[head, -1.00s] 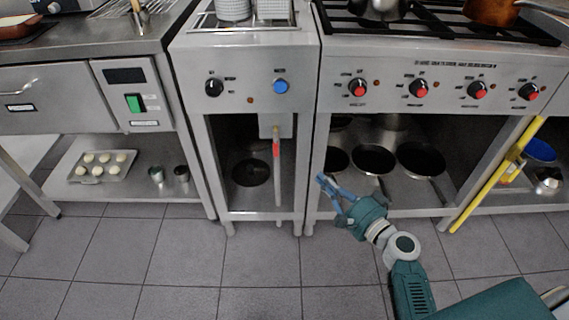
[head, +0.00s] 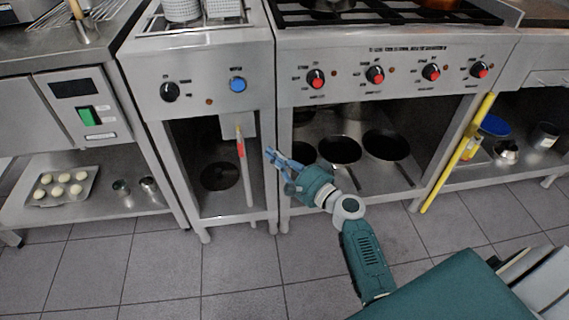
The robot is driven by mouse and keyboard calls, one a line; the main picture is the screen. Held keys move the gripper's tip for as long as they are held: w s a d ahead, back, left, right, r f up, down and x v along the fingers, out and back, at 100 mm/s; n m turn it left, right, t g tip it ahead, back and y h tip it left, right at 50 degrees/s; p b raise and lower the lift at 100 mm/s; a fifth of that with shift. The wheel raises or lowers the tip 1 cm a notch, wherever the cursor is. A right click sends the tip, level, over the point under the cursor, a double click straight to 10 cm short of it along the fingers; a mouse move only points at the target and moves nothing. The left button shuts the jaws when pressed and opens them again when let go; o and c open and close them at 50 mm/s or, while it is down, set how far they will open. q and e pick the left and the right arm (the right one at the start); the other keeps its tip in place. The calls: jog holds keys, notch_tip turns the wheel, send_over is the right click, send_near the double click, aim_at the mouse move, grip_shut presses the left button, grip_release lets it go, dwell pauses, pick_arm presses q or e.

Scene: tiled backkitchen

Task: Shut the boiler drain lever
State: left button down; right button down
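The boiler drain lever (head: 240,149) is a thin, upright red piece with a pale yellowish top. It sits in front of a pale box and drain pipe (head: 247,185) under the narrow boiler unit (head: 205,87). My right gripper (head: 272,165) has blue fingers spread apart and nothing visible between them. It is just to the right of the lever in the picture, in front of the unit's right leg, and appears apart from the lever. My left gripper is not in view.
A stove (head: 390,70) with red knobs stands to the right, with dark pans (head: 339,150) on its lower shelf. A yellow pole (head: 458,155) leans at its right side. A tray of pale buns (head: 62,188) lies on the left shelf. The tiled floor (head: 130,270) in front is clear.

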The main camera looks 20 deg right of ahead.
aim_at(240, 141)
jog(key=shift+w+a, duration=2)
jog(key=shift+a, duration=0.15)
jog(key=shift+f, duration=0.1)
